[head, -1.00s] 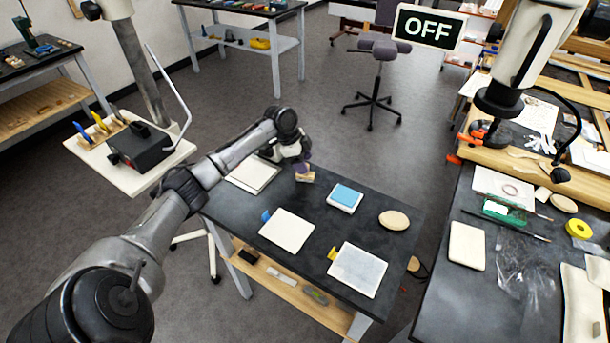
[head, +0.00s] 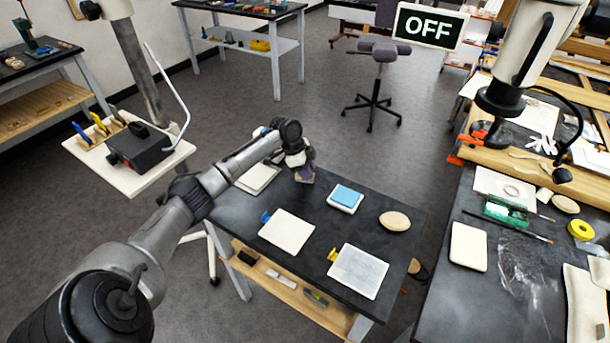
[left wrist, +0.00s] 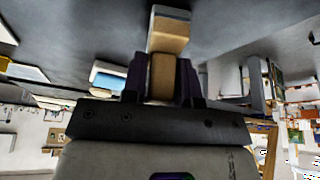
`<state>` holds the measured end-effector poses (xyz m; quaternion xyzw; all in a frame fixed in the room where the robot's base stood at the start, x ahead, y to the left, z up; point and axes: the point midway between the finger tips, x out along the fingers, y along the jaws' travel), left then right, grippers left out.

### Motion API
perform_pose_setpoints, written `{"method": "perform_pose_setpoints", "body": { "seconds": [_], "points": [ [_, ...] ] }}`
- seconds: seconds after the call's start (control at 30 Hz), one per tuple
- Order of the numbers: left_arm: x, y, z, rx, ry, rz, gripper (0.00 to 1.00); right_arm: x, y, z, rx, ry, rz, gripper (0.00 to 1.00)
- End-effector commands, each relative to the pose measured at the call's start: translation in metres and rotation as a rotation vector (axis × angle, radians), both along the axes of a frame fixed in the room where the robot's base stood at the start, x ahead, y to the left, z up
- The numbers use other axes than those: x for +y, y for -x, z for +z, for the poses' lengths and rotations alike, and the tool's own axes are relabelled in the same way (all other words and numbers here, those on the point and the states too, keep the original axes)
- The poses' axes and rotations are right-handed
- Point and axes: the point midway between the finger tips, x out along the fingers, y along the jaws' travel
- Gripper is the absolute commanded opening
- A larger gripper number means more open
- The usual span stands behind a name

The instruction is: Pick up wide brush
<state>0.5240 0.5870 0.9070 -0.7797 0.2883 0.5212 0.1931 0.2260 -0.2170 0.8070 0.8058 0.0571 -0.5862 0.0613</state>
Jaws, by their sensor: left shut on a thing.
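The wide brush (left wrist: 168,42) shows in the left wrist view as a tan block with a pale, greyish end. It sits between the two dark purple fingers of my left gripper (left wrist: 161,82) and sticks out beyond their tips. The gripper is shut on it. In the head view my left gripper (head: 304,172) is over the far left part of the small dark table (head: 300,202). The brush is mostly hidden there by the gripper, and I cannot tell whether it touches the tabletop.
On the small table, a pale pad (head: 258,178) lies left of the gripper and a blue-topped block (head: 345,196) lies right. Nearer are two pale panels (head: 287,230) (head: 358,270) and an oval pad (head: 395,221). A cluttered bench (head: 450,300) stands at right.

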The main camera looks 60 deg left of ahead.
Motion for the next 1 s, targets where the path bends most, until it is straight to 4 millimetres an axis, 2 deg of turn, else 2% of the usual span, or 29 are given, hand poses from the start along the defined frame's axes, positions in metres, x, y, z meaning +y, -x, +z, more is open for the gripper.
{"method": "perform_pose_setpoints", "body": {
  "seconds": [0.13,0.43,0.57,0.73,1.0],
  "points": [
    [0.000,0.000,0.000,0.000,0.000,0.000,0.00,-0.001,0.000,0.000,-0.001,0.004,0.003,0.43],
    [0.000,0.000,0.006,-0.001,-0.001,0.000,0.00,-0.002,0.000,0.002,0.000,0.007,0.005,0.43],
    [0.000,-0.001,0.018,-0.002,-0.001,0.001,0.00,-0.002,0.000,0.005,0.000,0.007,0.004,0.43],
    [0.001,-0.001,0.045,-0.003,-0.002,-0.001,0.00,-0.001,0.000,0.012,-0.001,0.004,0.003,0.43],
    [-0.055,-0.009,0.076,-0.004,0.000,-0.006,0.00,0.001,0.000,0.025,0.000,-0.004,-0.003,0.43]
  ]
}}
